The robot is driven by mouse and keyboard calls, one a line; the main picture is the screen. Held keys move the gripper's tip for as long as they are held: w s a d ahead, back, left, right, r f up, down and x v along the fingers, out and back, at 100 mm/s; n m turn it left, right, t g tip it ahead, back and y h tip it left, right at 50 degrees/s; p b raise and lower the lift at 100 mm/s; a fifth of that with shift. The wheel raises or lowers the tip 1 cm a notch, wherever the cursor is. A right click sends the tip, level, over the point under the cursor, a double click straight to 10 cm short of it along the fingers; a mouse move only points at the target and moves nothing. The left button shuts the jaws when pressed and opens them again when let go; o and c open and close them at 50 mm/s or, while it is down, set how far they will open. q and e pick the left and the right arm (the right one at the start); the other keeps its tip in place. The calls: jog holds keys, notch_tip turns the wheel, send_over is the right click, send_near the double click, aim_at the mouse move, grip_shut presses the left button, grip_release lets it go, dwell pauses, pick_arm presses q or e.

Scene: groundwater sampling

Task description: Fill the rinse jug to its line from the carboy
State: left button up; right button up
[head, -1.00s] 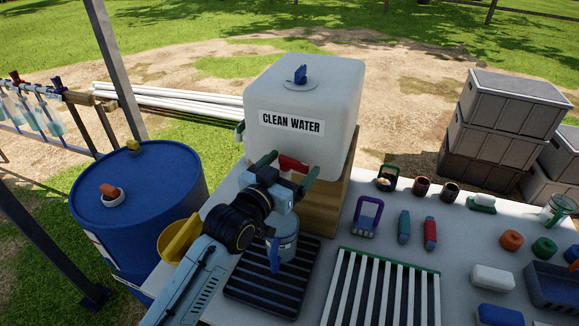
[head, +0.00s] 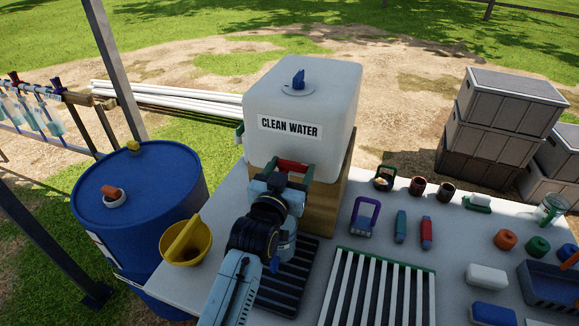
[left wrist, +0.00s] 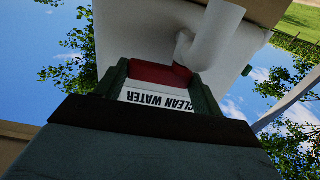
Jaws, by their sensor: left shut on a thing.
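The white carboy (head: 300,95) labelled CLEAN WATER stands on a wooden stand at the back of the table. My left gripper (head: 292,170) is at the carboy's lower front, with its green fingers shut on the red tap handle (head: 291,164). The left wrist view shows the red handle (left wrist: 158,74) between the fingers, beside the white spout (left wrist: 213,40). The rinse jug (head: 291,244) stands below on the black slatted tray (head: 296,298), mostly hidden by my left arm. Its line and water level cannot be seen. My right gripper is not in view.
A blue drum (head: 140,215) stands left of the table, with a yellow container (head: 187,244) near the table's left edge. A white slatted rack (head: 378,290) lies right of the tray. Small bottles, caps and a purple-handled item (head: 364,216) stand farther right.

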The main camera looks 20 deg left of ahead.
pick_arm(q)
jog(key=shift+r, duration=0.1)
jog(key=o, duration=1)
jog(key=s+b, duration=0.1)
jog(key=s, duration=1.2)
jog(key=shift+s+a, duration=0.1)
jog(key=shift+s, duration=0.1)
